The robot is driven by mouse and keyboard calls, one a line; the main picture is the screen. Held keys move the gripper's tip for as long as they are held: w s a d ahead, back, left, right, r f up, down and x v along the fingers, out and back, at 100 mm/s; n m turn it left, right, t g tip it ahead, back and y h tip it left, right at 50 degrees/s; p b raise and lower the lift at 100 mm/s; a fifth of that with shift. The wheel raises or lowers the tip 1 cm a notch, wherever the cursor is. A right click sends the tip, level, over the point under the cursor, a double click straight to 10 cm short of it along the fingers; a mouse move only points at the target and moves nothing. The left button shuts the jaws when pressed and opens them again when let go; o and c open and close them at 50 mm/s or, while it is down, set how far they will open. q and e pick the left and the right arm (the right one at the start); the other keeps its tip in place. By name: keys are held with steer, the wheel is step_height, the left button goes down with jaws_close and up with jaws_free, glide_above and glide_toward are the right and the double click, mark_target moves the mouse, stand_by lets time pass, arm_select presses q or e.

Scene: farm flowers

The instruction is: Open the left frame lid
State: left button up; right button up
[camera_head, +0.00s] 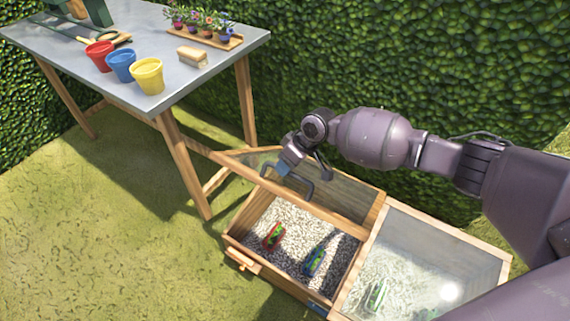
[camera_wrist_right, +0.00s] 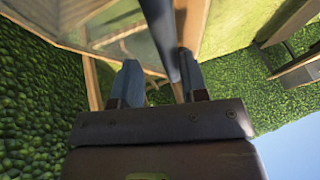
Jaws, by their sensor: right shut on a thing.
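The left frame lid (camera_head: 337,224), a wood-framed glass panel, is tilted up from the left half of the wooden cold frame (camera_head: 233,239). Its front edge is raised well above the box. My right gripper (camera_head: 284,169) is shut on the dark bar handle (camera_head: 302,196) on that edge. In the right wrist view, the handle (camera_wrist_right: 161,38) runs between the fingers of my right gripper (camera_wrist_right: 160,70). My left gripper is not in view.
The right frame lid (camera_head: 425,245) is down, with a greenish item (camera_head: 375,297) visible through its glass. A grey-topped table (camera_head: 60,55) at upper left holds red, blue and yellow pots (camera_head: 147,76). A hedge (camera_head: 400,60) stands behind. Grass (camera_head: 110,230) is clear at left.

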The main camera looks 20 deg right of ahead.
steer(key=shift+o, duration=1)
steer(key=shift+d+f, duration=0.35)
steer(key=shift+f, duration=0.25)
steer(key=shift+r, duration=0.15)
steer(key=shift+a+r, duration=0.1)
steer(key=shift+r, duration=0.1)
steer(key=shift+r, duration=0.25)
steer(key=p+v, duration=0.3)
steer(key=v, duration=0.7)
steer(key=shift+r, duration=0.1)
